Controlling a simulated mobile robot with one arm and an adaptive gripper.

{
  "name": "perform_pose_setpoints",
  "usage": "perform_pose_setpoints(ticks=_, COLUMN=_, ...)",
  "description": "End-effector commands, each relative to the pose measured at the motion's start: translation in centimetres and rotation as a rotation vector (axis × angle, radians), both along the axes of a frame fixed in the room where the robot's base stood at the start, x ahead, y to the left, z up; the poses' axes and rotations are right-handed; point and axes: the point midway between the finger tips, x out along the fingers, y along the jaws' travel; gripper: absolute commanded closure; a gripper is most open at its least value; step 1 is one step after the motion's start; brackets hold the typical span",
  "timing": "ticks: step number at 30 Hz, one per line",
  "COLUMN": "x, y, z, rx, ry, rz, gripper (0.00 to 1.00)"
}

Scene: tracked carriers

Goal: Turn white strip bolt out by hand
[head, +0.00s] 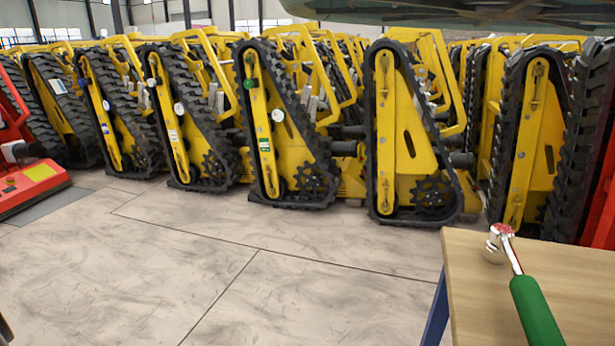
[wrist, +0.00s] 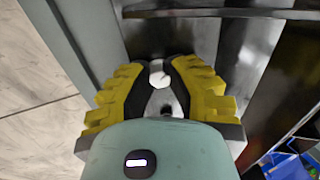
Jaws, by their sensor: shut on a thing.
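In the wrist view my gripper (wrist: 160,84), with yellow ribbed fingers and dark inner pads, is shut on a small white rounded piece (wrist: 157,70) between its fingertips. Whether this piece is the bolt cannot be told, as the fingers hide most of it. In the head view several yellow tracked carriers stand in a row. One left of centre bears a small white strip (head: 173,135) on its side plate, with a pale round disc (head: 179,109) just above. My gripper does not show in the head view.
A wooden table (head: 490,290) at the lower right bears a ratchet with a green handle (head: 537,312). A red machine (head: 35,180) stands at the left edge. Tiled floor (head: 230,260) before the carriers is clear. Blue bins (wrist: 285,165) show in the wrist view's lower right.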

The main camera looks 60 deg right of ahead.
Motion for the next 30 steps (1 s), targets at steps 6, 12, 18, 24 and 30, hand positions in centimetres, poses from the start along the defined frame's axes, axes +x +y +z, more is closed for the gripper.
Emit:
perform_pose_setpoints(ticks=6, x=-0.05, y=0.04, z=-0.1, rx=0.005, ry=-0.017, rz=0.046, gripper=1.0)
perform_pose_setpoints(ticks=12, x=-0.06, y=0.03, z=-0.16, rx=0.018, ry=-0.067, rz=0.192, gripper=1.0)
perform_pose_setpoints(ticks=18, x=-0.04, y=0.03, z=-0.28, rx=0.032, ry=-0.123, rz=0.359, gripper=1.0)
perform_pose_setpoints(ticks=24, x=0.06, y=0.02, z=-0.34, rx=0.046, ry=-0.189, rz=0.551, gripper=1.0)
perform_pose_setpoints(ticks=30, x=-0.02, y=0.01, z=-0.36, rx=0.061, ry=-0.254, rz=0.748, gripper=1.0)
